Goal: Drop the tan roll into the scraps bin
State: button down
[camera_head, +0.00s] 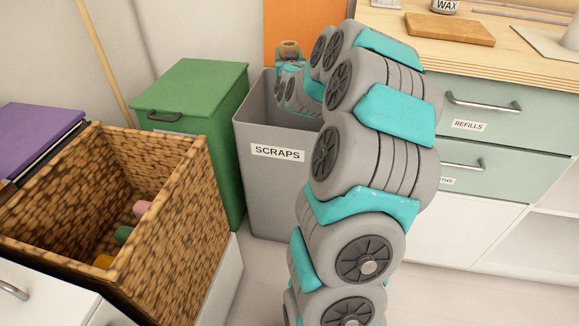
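The grey scraps bin (277,180), labelled SCRAPS, stands open on the floor at the centre. My arm rises in front of its right side and bends over it. The far part of my arm hangs over the bin's opening, partly below the rim. My gripper's fingers do not show. A small tan-brown piece (289,47) shows at the top of that far arm part. I cannot tell whether it is the tan roll or part of my arm. The bin's floor is hidden.
A green lidded bin (192,92) stands left of the scraps bin. A woven basket (180,262) at the left holds pink (142,208), green (122,235) and yellow (103,262) pieces. A drawer cabinet (500,135) with a wooden top stands at the right.

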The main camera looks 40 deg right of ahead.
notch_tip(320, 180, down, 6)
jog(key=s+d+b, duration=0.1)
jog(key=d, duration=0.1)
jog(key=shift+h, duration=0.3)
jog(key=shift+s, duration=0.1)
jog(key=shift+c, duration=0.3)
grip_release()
